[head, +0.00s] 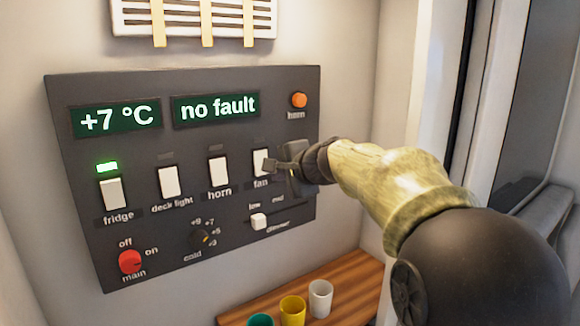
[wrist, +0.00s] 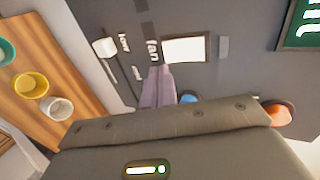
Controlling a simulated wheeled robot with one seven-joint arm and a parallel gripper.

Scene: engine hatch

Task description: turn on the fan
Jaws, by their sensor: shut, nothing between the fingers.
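The fan switch (head: 260,162) is a white rocker on the dark grey panel, the rightmost in the row of switches, with the label "fan" below it. The small lamp above it looks dark. My gripper (head: 272,167) is shut and empty, with its fingertips at the right edge of the fan switch. I cannot tell whether they touch it. In the wrist view the fan switch (wrist: 186,49) lies just beyond the tips of the closed fingers (wrist: 160,72), close to the "fan" label.
The panel (head: 140,180) also carries the fridge switch (head: 114,194) with a lit green lamp, deck light (head: 168,182) and horn (head: 219,172) switches, a red main knob (head: 130,262), a dimmer slider (head: 258,221) and an orange button (head: 299,100). Several cups stand on a wooden shelf (head: 352,288) below.

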